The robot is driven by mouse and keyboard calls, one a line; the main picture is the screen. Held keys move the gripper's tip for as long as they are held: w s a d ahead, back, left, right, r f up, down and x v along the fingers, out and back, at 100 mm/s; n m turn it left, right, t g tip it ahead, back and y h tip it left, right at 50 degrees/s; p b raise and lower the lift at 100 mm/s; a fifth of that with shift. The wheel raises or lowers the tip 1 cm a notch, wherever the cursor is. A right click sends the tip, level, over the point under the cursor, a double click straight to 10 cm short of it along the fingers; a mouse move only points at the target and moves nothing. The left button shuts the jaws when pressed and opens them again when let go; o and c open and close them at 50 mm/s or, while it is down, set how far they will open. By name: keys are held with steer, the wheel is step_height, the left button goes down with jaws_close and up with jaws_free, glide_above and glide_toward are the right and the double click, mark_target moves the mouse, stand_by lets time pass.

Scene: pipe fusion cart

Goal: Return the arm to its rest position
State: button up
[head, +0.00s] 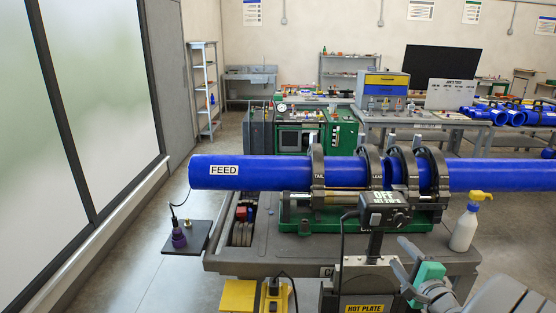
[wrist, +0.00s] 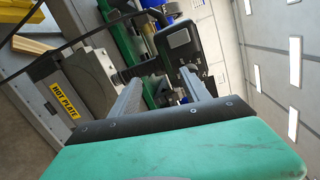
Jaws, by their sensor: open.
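My gripper (head: 401,255) is at the lower right of the head view, with its green body just behind the fingers. In the wrist view the two grey fingers (wrist: 163,77) stand apart with nothing held between them. A dark box with a knob (head: 385,211) stands on a post just beyond the fingers; it also shows past the fingertips in the wrist view (wrist: 178,42). I cannot tell how close the fingertips are to it. The yellow "HOT PLATE" label (head: 365,308) is on the grey unit below.
A blue pipe marked FEED (head: 270,172) lies through the dark clamp rings (head: 317,180) on the cart. A white spray bottle (head: 464,228) with a yellow head stands at the cart's right. The floor at left is clear.

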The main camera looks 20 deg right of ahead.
steer(key=s+a+f+n+g+y, duration=0.1)
steer(key=s+a+f+n+g, duration=0.15)
steer(key=f, duration=0.35)
steer(key=s+a+f+n+g+y, duration=0.1)
steer(key=s+f+n+g, duration=0.1)
steer(key=s+f+g, duration=0.3)
steer(key=s+a+f+n+g+y, duration=0.1)
steer(key=s+a+f+n+y, duration=0.15)
steer(key=f, duration=0.35)
steer(key=s+a+f+n+g, duration=0.1)
steer(key=s+a+n+g, duration=0.15)
steer(key=s, duration=0.35)
steer(key=s+a+n+g, duration=0.2)
steer(key=s+g, duration=0.2)
steer(key=s, duration=0.1)
steer(key=w+a+r+n+t+h, duration=0.1)
steer(key=w+a+r+n, duration=0.4)
steer(key=a, duration=0.5)
steer(key=w+a+r+n+t+h, duration=0.1)
steer(key=w+a+r+n, duration=0.4)
steer(key=a+r, duration=0.5)
steer(key=shift+w+a+n+t, duration=0.2)
steer(key=shift+w+n+t, duration=0.2)
steer(key=shift+w, duration=0.2)
